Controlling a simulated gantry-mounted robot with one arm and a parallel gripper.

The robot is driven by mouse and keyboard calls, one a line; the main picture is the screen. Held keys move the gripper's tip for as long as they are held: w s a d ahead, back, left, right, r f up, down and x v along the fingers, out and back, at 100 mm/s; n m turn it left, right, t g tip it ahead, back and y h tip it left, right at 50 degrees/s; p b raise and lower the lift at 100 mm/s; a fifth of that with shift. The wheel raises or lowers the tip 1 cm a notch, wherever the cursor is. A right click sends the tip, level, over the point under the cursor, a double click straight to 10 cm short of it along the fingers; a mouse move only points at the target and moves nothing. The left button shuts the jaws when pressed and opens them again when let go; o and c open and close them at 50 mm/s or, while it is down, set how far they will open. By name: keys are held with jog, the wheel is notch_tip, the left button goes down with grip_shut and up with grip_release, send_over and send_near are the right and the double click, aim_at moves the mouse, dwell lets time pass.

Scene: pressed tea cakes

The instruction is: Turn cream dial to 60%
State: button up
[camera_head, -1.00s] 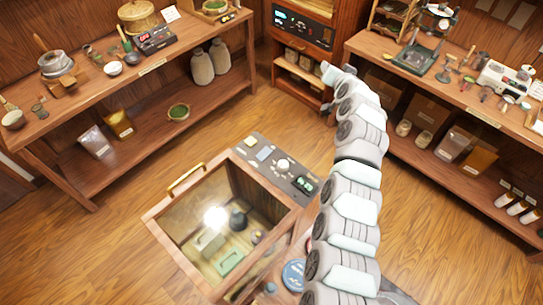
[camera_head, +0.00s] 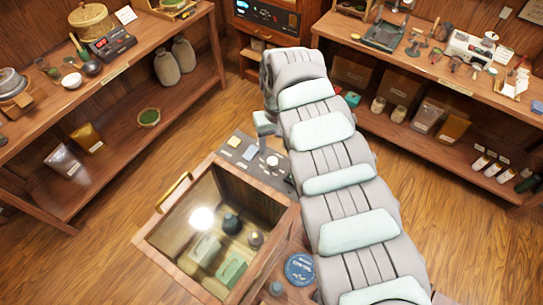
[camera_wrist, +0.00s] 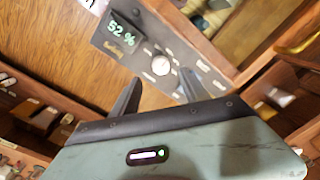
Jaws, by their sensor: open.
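The cream dial (camera_wrist: 161,65) is a small round knob on a dark control panel (camera_wrist: 110,50), with small markings around it. The panel's green display (camera_wrist: 121,33) reads 52 %. My gripper (camera_wrist: 160,77) is open, its two dark fingers spread below the dial in the wrist view. They look apart from it and nothing is between them. In the head view, the cream dial (camera_head: 272,160) sits on the panel (camera_head: 240,150) at the back of a glass-topped wooden box. My arm (camera_head: 330,170) hides the panel's right end and display there.
The glass-topped wooden box (camera_head: 170,253) has a brass handle (camera_head: 174,192) and holds dark and green items. A laden shelf (camera_head: 125,75) stands at the left and another (camera_head: 440,70) at the right. A round blue tin (camera_head: 299,269) is beside the box.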

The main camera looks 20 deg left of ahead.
aim_at(273, 161)
jog(key=f, duration=0.3)
jog(key=f+p, duration=0.1)
jog(key=f, duration=0.2)
jog(key=shift+s+a+f, duration=0.2)
jog(key=shift+f, duration=0.2)
jog(key=shift+w+f, duration=0.1)
jog(key=shift+f, duration=0.25)
jog(key=shift+c, duration=0.2)
grip_shut()
